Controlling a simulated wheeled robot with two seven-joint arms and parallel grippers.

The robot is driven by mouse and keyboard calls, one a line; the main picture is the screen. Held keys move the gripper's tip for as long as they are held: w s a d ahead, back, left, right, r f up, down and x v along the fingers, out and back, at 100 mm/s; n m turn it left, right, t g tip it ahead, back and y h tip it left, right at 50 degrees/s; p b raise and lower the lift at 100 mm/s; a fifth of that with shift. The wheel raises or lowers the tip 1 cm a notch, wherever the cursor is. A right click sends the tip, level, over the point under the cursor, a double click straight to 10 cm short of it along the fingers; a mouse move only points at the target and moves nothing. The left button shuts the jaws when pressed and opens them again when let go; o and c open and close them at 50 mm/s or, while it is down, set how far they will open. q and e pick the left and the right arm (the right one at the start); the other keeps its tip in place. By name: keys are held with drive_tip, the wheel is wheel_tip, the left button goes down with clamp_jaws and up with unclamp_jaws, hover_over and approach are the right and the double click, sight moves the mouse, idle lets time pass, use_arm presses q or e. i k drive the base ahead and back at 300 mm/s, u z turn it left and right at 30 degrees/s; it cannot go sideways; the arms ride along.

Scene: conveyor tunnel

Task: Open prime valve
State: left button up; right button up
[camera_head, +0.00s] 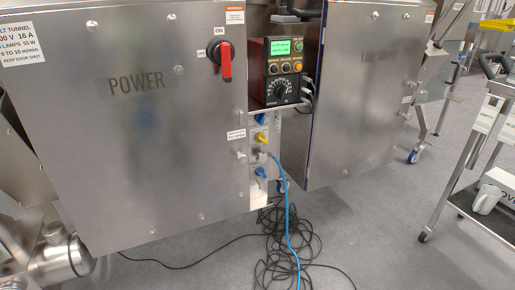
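No part that I can name for sure as the prime valve shows. A small black-and-red control unit (283,70) with a green display, several round buttons and a black dial sits between two steel cabinets. Below it, a narrow pale panel (259,193) carries blue fittings (261,172) and a yellow fitting (262,138). A blue line (287,210) runs from a fitting on this panel down to the floor. Labels there are too small to read. Neither of my grippers is in view.
The left steel cabinet (130,150), marked POWER, has a red switch handle (226,62) pointing down. The right steel cabinet (365,110) stands beyond the control unit. Black cable (285,252) lies coiled on the floor. A trolley (464,201) with a white jug (487,198) stands at right.

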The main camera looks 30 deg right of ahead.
sight(260, 137)
drive_tip(key=z, duration=0.4)
drive_tip(key=i, duration=1.4)
drive_tip(key=u, duration=0.2)
